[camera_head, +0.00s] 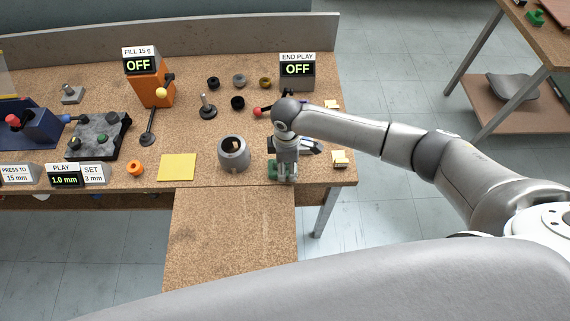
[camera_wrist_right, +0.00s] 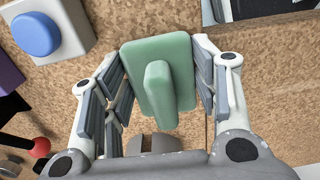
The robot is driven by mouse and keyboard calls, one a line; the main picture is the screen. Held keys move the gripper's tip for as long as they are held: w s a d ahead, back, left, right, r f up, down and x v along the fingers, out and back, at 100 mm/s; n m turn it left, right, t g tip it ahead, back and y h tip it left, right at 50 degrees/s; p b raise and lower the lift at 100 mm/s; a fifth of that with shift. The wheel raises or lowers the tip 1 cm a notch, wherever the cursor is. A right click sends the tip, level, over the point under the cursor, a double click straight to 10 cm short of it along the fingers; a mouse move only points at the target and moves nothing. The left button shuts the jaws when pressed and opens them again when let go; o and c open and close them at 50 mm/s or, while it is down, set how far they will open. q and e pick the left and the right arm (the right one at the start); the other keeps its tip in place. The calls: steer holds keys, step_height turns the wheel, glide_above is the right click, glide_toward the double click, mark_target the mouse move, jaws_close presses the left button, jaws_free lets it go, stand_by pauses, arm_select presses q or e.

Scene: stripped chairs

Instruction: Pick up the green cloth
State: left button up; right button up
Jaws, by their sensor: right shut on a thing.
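The green cloth (camera_wrist_right: 146,66) shows in the right wrist view as a flat, pale green pad with a raised ridge along its middle. My right gripper (camera_wrist_right: 160,84) has its fingers on both sides of it and is shut on it. In the head view the right gripper (camera_head: 284,176) points down near the front edge of the bench, and a small green part of the cloth (camera_head: 272,171) shows beside its fingers. The rest of the cloth is hidden there. My left gripper is in neither view.
A grey cup-shaped pot (camera_head: 234,157) stands just left of the right gripper, with a yellow sheet (camera_head: 177,167) further left. The END PLAY box (camera_head: 297,80) and a red-tipped lever (camera_head: 257,111) are behind. A bare lower board (camera_head: 232,235) extends in front.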

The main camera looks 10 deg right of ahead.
steer(key=shift+w+r, duration=0.1)
steer(key=shift+r, duration=0.35)
steer(key=shift+s+r+b, duration=0.2)
steer(key=shift+r+b, duration=0.45)
steer(key=shift+r, duration=0.55)
steer(key=s+a+r+b, duration=0.1)
steer(key=s+r, duration=0.8)
steer(key=s, duration=0.4)
steer(key=shift+s+a+r+b, duration=0.25)
steer(key=shift+s+r+b, duration=0.1)
steer(key=shift+b, duration=0.05)
